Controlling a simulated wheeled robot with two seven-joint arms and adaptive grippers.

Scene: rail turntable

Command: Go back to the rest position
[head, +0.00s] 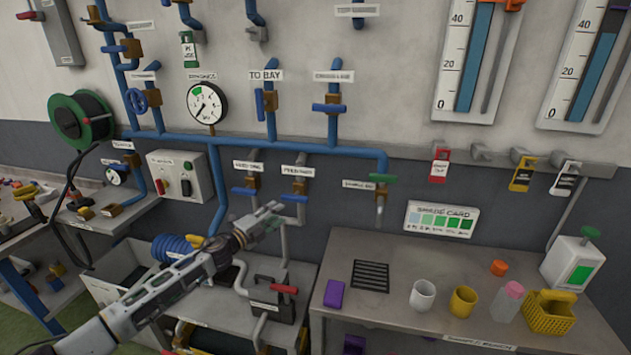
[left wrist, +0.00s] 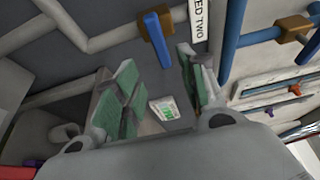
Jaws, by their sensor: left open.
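My left gripper (head: 270,215) reaches in from the lower left in the head view. It is in front of the dark lower wall, below the small labelled taps and left of the sample bench (head: 405,260). In the left wrist view its two green-padded fingers (left wrist: 163,85) stand apart with nothing held between them. The small shade card (left wrist: 164,108) shows far off in the gap; it also shows in the head view (head: 440,219). My right gripper is in neither view.
Blue pipes (head: 285,143) with valves and a round gauge (head: 206,103) run along the wall. A grey toolbox (head: 272,297) stands close below my gripper. The bench holds a purple block (head: 334,293), a white cup (head: 423,296), a yellow cup (head: 463,301) and a yellow basket (head: 549,313).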

